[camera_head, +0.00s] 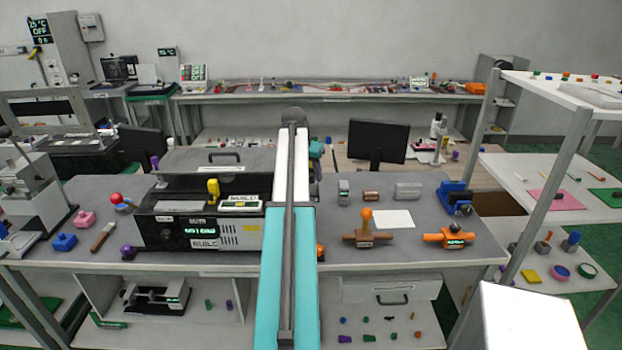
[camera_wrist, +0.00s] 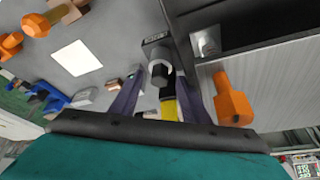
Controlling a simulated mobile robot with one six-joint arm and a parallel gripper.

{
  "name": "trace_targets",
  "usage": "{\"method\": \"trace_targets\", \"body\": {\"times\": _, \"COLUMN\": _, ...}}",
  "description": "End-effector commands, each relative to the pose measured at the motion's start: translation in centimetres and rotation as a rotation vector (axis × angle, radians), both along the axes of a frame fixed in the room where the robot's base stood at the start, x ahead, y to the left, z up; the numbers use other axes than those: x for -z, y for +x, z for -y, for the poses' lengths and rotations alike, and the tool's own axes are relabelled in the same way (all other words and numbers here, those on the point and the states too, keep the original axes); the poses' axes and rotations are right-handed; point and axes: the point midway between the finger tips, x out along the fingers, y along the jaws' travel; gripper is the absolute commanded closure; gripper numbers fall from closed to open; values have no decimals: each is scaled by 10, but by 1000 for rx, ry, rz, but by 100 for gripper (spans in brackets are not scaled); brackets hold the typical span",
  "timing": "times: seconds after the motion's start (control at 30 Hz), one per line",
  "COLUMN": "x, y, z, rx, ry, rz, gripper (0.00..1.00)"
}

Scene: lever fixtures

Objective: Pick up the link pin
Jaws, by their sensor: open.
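My gripper (camera_wrist: 165,86) shows in the wrist view with two dark purple fingers spread apart. Between them, farther off, is a grey cylindrical piece (camera_wrist: 159,72) with a pale ring, which may be the link pin; I cannot tell for sure. A yellow part (camera_wrist: 169,110) lies just below it in the picture, between the fingers. No contact between the fingers and the grey piece is clear. In the head view my arm covers this spot, and the gripper's fingers are hidden.
An orange handle (camera_wrist: 232,98) is close to the right finger, by a grey-sided fixture. A black console (camera_head: 199,228) stands left of my arm.

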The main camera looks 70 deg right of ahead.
Motion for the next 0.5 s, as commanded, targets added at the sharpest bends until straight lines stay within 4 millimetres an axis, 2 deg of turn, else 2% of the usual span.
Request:
{"method": "trace_targets", "body": {"times": 0.43, "x": 0, "y": 1, "z": 0, "rx": -1, "ry": 0, "rz": 0, "gripper": 58}}
{"method": "trace_targets", "body": {"times": 0.47, "x": 0, "y": 1, "z": 0, "rx": -1, "ry": 0, "rz": 0, "gripper": 60}}
{"method": "trace_targets", "body": {"times": 0.5, "x": 0, "y": 1, "z": 0, "rx": -1, "ry": 0, "rz": 0, "gripper": 66}}
